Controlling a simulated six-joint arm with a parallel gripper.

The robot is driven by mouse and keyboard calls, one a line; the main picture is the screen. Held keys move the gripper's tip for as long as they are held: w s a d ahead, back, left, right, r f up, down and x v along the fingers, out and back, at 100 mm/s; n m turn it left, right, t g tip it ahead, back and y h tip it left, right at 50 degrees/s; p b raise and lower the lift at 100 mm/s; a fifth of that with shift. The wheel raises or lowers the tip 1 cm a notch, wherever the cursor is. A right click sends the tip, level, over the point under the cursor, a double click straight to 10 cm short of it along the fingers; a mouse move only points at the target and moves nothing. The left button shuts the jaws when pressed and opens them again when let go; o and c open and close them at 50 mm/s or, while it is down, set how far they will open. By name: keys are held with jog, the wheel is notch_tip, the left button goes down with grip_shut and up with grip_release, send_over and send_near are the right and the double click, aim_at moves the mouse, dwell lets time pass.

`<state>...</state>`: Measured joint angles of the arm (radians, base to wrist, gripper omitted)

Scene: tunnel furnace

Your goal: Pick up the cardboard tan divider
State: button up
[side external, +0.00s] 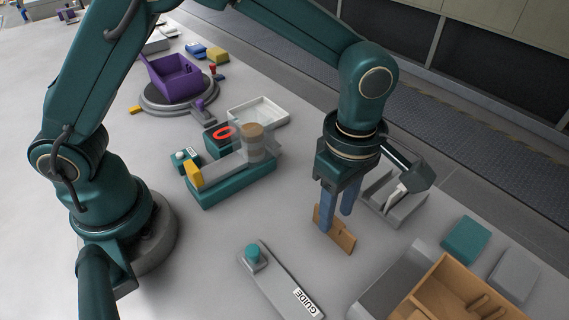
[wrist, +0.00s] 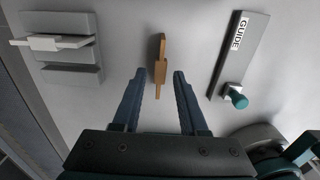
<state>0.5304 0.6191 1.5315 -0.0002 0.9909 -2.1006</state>
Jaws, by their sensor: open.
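The cardboard tan divider (side external: 336,231) is a small thin brown piece standing on the grey table in the side external view. In the wrist view the divider (wrist: 160,66) shows edge-on, with its near end between my fingertips. My gripper (side external: 338,218) is open and points down at the divider. In the wrist view the blue fingers of my gripper (wrist: 160,74) are spread on either side of the divider, with gaps on both sides. In the side external view one finger covers part of the divider. I cannot tell the exact height of the fingertips.
A grey holder with a white piece (side external: 394,200) stands just behind the divider. A grey bar marked GUIDE (side external: 280,282) with a teal knob lies to the front left. A tan wooden box (side external: 460,285) stands at the right. A teal fixture (side external: 235,183) is farther left.

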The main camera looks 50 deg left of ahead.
aim_at(335, 220)
jog(key=shift+f, duration=2.15)
jog(key=shift+c, duration=0.3)
grip_shut()
jog(key=shift+r, duration=0.1)
